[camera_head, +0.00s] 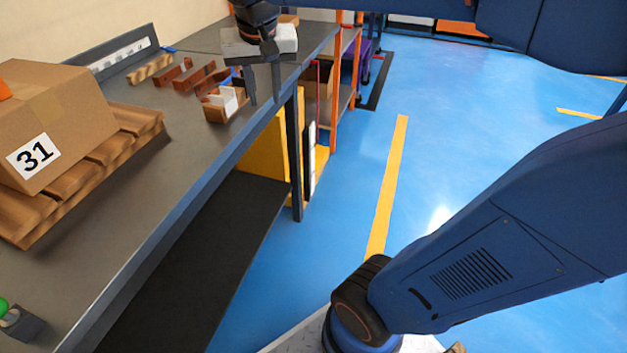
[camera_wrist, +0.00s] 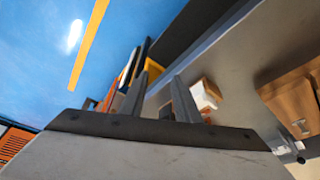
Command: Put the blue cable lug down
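My gripper (camera_head: 263,86) points down over the far part of the workbench, near its right edge. Its two fingers stand apart, and in the wrist view (camera_wrist: 160,92) I see no blue lug between them. A small blue piece (camera_head: 237,77) shows just left of the fingers, behind a small wooden box; it may be the blue cable lug, but it is too small to be sure. I cannot tell whether it touches a finger. The wooden box (camera_head: 213,112) holds something white and shows in the wrist view too (camera_wrist: 205,95).
The grey workbench (camera_head: 185,150) carries brown slotted blocks (camera_head: 190,76), another small blue item (camera_head: 169,49) and a cardboard box marked 31 (camera_head: 60,115) on a wooden pallet (camera_head: 138,119). A green-topped button (camera_head: 4,306) is at the near left. Blue floor lies right.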

